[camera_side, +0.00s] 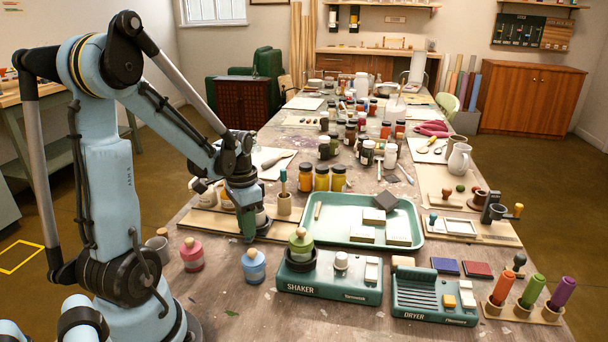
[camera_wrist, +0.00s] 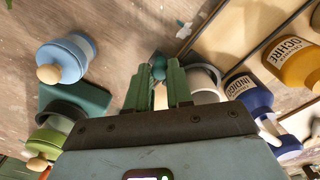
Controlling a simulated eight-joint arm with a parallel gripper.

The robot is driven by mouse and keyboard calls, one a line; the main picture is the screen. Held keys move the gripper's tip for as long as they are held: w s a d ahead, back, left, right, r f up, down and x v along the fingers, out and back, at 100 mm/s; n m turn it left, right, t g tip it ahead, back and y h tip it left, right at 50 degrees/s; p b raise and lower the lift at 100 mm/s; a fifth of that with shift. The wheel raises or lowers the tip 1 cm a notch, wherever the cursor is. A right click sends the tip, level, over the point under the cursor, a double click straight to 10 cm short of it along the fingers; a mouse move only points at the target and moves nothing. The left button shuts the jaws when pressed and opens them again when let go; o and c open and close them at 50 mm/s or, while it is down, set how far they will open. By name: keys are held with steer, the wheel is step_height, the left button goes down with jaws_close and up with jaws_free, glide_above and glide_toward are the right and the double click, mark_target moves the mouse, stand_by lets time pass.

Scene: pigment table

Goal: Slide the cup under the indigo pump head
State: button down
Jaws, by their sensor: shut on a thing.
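In the wrist view a pale grey cup (camera_wrist: 206,84) with a darker rim lies against the right finger of my gripper (camera_wrist: 160,76). The bottle labelled INDIGO (camera_wrist: 249,96) stands just right of the cup, apart from the fingers. A blue and pale part (camera_wrist: 285,148), apparently its pump head, shows below it.
The OCHRE bottle (camera_wrist: 293,62) stands beyond the indigo one. A blue jar (camera_side: 254,267) and a pink jar (camera_side: 191,256) stand at the front. The green shaker (camera_side: 330,285) is to the right, with the tray (camera_side: 415,240) behind it. A tan pot (camera_side: 284,207) stands behind my gripper.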

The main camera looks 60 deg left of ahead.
steer(key=s+a, duration=0.2)
steer(key=shift+s+a, duration=0.2)
steer(key=shift+a, duration=0.1)
steer(key=c, duration=1)
jaws_free()
steer(key=shift+d, duration=0.1)
steer(key=shift+r, duration=6.05)
steer(key=shift+f, duration=6.05)
